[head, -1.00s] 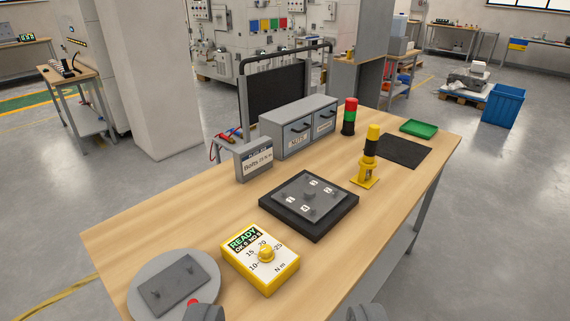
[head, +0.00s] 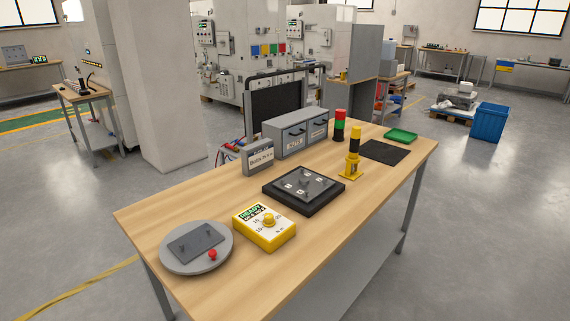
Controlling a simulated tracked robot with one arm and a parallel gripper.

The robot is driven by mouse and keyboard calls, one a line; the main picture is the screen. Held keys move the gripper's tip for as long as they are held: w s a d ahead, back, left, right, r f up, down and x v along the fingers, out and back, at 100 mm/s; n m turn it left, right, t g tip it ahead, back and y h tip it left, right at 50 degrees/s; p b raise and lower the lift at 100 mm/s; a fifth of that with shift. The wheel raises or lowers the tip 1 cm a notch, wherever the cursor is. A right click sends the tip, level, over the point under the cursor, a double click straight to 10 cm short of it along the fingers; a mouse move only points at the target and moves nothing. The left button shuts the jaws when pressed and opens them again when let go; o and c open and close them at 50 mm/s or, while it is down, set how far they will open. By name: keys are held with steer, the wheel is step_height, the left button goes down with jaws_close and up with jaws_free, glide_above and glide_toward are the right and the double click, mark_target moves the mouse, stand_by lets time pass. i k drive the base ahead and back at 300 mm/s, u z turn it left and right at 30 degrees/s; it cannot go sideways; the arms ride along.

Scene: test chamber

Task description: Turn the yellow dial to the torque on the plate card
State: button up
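The yellow dial (head: 269,220) sits on top of a yellow box with a white face (head: 279,233) near the front of the bench. The face has a dark display with green text and a number scale marked in N m. Which number the dial points at is too small to tell. The plate card (head: 258,158) stands at the back of the bench, left of the grey drawer unit. Its text starts with "Bolts"; the number is not clearly readable. A grey plate with bolts (head: 305,184) lies on a black base (head: 299,208) between them. My gripper is out of view.
A grey round turntable (head: 168,259) with a plate and red knob is left of the dial box. A yellow-black tool (head: 353,160), red-green lamp (head: 339,126), black mat (head: 384,151) and green tray (head: 400,136) stand at the right. The bench front (head: 335,235) is clear.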

mark_target(269, 221)
steer(key=u, duration=0.2)
steer(key=i, duration=0.85)
steer(key=z, duration=0.1)
